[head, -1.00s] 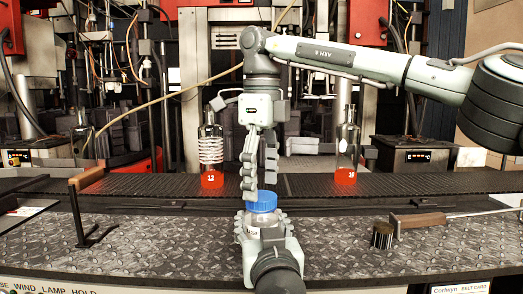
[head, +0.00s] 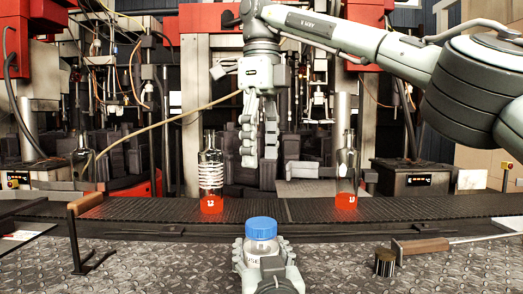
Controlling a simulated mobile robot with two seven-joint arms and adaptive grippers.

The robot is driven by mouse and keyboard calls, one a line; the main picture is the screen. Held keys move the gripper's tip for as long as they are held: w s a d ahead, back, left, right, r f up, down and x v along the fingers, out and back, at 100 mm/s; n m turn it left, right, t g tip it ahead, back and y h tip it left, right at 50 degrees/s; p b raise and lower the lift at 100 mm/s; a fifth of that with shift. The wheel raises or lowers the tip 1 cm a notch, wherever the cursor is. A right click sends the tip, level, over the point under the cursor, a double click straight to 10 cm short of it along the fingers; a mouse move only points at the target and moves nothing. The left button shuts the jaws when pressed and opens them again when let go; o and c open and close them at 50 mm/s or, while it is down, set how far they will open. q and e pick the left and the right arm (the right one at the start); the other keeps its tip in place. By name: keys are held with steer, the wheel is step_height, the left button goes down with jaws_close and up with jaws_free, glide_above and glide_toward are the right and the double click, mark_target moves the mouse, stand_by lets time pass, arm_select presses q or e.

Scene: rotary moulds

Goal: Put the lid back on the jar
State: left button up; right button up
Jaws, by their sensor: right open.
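The jar (head: 264,246) is a small clear vessel with a white label, upright over the diamond-plate bench. The blue lid (head: 261,229) sits on top of the jar and looks level; whether it is screwed tight I cannot tell. My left gripper (head: 262,250) comes up from the bottom edge with its fingers on both sides of the jar, shut on it. My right gripper (head: 259,152) hangs above the lid, fingers pointing down, open and empty, with a clear gap between its tips and the lid.
Behind the bench runs a dark conveyor (head: 280,209) with two bottles on red bases, one left (head: 211,172) and one right (head: 346,170). A wooden-handled tool (head: 425,246) and a dark cylinder (head: 385,262) lie right. A bracket with a wooden handle (head: 84,205) stands left.

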arm_select(q)
steer(key=o, duration=0.3)
steer(key=s+d, duration=0.1)
steer(key=s, duration=1.1)
steer(key=shift+d, duration=0.25)
